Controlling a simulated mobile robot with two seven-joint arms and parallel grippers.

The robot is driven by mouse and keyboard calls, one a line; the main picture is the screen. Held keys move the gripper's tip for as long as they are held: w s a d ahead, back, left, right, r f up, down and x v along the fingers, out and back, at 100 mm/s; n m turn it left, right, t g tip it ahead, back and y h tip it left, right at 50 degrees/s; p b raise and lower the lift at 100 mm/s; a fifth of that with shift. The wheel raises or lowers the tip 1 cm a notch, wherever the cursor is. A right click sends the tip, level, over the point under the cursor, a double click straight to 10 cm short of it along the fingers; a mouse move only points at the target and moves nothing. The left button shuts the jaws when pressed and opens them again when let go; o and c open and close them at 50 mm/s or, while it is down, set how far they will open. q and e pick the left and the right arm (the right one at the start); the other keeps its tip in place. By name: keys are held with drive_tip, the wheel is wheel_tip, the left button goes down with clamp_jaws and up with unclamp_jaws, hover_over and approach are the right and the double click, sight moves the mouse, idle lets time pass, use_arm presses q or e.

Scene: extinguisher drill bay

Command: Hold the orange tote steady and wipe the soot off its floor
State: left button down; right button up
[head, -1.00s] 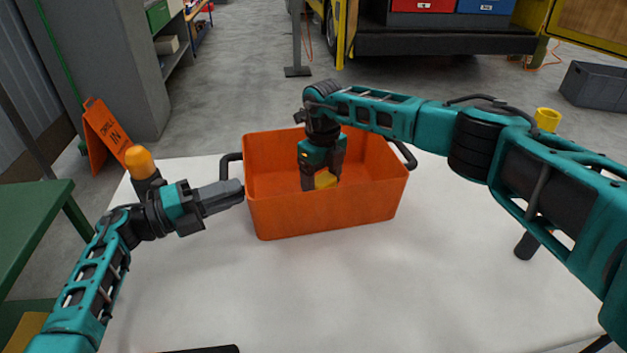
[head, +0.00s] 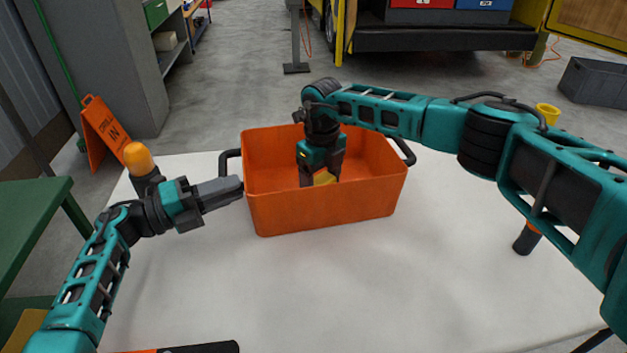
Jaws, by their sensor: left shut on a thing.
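The orange tote (head: 325,215) stands upright on the white table, with dark handles at its left and right ends. My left gripper (head: 238,187) is shut on the tote's left end, by the left handle (head: 229,156). Its fingertips are partly lost against the dark handle. My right gripper (head: 320,180) points down inside the tote, shut on a yellow pad (head: 324,178).
The white table (head: 330,285) is clear in front of the tote. An orange-topped dark object (head: 139,158) stands behind my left wrist. A dark cylinder with an orange band (head: 525,240) is at right, under my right arm. A black object (head: 205,348) lies at the front edge.

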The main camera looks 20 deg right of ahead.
drive_tip(key=shift+s+d, duration=0.1)
drive_tip(key=shift+d, duration=0.4)
drive_tip(key=shift+d+r, duration=0.15)
drive_tip(key=shift+r, duration=3.9)
use_arm(q)
drive_tip(key=c, duration=0.9)
unclamp_jaws()
drive_tip(key=shift+a, duration=0.1)
